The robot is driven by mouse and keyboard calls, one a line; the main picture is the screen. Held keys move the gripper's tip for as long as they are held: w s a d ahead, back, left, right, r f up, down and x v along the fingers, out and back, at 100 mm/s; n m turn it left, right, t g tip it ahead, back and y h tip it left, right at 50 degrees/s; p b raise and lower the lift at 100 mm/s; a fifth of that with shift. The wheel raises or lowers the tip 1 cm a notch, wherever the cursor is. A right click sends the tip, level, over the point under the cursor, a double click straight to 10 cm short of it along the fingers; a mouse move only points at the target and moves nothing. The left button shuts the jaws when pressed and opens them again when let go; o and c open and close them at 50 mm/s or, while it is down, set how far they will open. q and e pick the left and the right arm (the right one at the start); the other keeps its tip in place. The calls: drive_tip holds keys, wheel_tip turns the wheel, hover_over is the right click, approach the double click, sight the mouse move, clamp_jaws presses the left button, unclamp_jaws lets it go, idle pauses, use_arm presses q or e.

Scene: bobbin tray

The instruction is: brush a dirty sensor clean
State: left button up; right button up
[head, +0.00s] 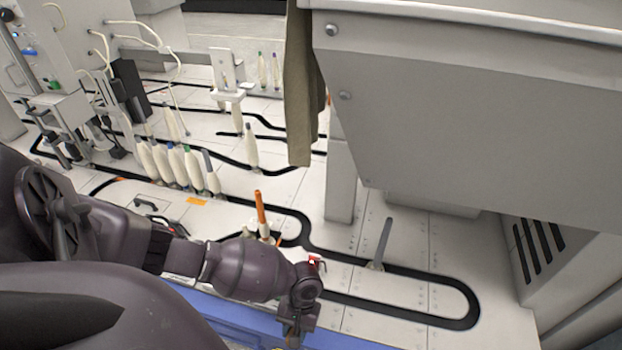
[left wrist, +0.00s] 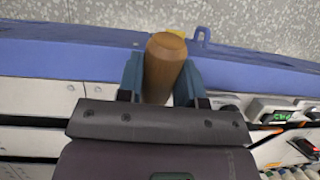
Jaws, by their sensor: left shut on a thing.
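My left gripper (left wrist: 160,78) is shut on a wooden-handled tool, which I take to be the brush (left wrist: 164,62); its rounded brown end stands between the two blue-grey fingers. Its bristles are hidden. In the head view my left gripper (head: 294,336) is at the bottom edge, over the blue rail, and the tool is hardly visible there. A small device with a green display (left wrist: 279,117) shows right of the gripper in the left wrist view; I cannot tell if it is the sensor. No dirt can be made out. My right gripper is not in view.
A blue rail (head: 215,318) runs along the near edge of the white tray-track deck (head: 385,318). An orange-tipped peg (head: 260,208) and a grey upright lever (head: 381,243) stand on it. Several white bobbins (head: 180,165) stand farther left. A large grey housing (head: 470,110) overhangs the right.

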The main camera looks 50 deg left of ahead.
use_arm(q)
drive_tip(key=shift+w+a+f, duration=0.15)
drive_tip(key=shift+a+f, duration=0.1)
drive_tip(key=shift+f, duration=0.2)
drive_tip(key=shift+w+a+b, duration=0.45)
drive_tip(key=shift+w+b, duration=0.15)
drive_tip(key=shift+w, duration=0.05)
drive_tip(key=shift+w+a+f, duration=0.1)
drive_tip(key=shift+w+a, duration=0.15)
drive_tip(key=shift+w, duration=0.1)
drive_tip(key=shift+w+a+b, duration=0.15)
drive_tip(key=shift+w+b, duration=0.2)
drive_tip(key=shift+b, duration=0.1)
drive_tip(key=shift+w+a+b, duration=0.5)
drive_tip(key=shift+w, duration=0.25)
drive_tip(key=shift+w+a+r, duration=0.1)
drive_tip(key=shift+w+r, duration=0.1)
drive_tip(key=shift+w, duration=0.15)
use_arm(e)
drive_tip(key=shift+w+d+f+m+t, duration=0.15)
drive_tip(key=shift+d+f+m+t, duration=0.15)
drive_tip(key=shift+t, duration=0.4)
use_arm(q)
drive_tip(key=shift+w+a, duration=0.35)
drive_tip(key=shift+w, duration=0.25)
